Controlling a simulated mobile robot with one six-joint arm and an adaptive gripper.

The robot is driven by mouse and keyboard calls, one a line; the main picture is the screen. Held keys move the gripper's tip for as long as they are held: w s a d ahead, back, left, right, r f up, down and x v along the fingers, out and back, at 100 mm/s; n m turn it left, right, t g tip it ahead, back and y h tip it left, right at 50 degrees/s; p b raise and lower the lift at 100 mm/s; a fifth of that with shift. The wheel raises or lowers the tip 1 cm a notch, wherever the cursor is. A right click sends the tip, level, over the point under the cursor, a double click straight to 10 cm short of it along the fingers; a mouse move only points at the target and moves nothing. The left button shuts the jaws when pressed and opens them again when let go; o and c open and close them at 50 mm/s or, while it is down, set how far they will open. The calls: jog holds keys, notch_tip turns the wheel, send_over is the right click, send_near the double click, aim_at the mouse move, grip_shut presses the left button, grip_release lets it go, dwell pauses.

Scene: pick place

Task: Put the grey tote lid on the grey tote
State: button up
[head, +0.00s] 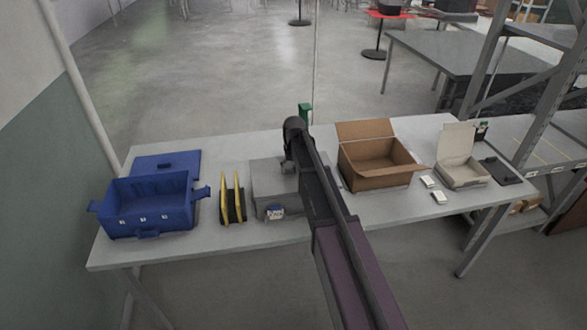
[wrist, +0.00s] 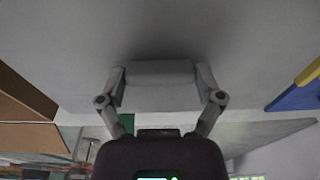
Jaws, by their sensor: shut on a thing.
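The grey tote (head: 261,207) stands in the middle of the table, with a small label on its front. The grey tote lid (head: 265,172) appears as a flat grey panel over the tote's top, partly hidden by my arm. I cannot tell whether it touches the rim or hovers just above it. My gripper (head: 290,165) is over the lid, its fingertips mostly hidden in the head view. In the wrist view my gripper (wrist: 162,88) is shut on a grey block-like grip of the lid, whose broad surface (wrist: 160,30) fills the upper picture.
Left of the tote stand black-and-yellow upright pieces (head: 231,200) and an open blue tote (head: 150,208), with a blue lid (head: 168,163) behind. An open cardboard box (head: 375,168) stands close on the right. Beyond it are small white boxes (head: 439,198) and an open white carton (head: 462,172).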

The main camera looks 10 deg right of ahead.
dwell(0.3)
jog(key=o, duration=1)
jog(key=shift+o, duration=0.2)
jog(key=shift+r, duration=0.15)
jog(key=shift+r+p, duration=3.85)
jog(key=shift+p, duration=0.15)
jog(key=s+g, duration=0.1)
jog(key=s, duration=2.8)
jog(key=shift+d, duration=0.1)
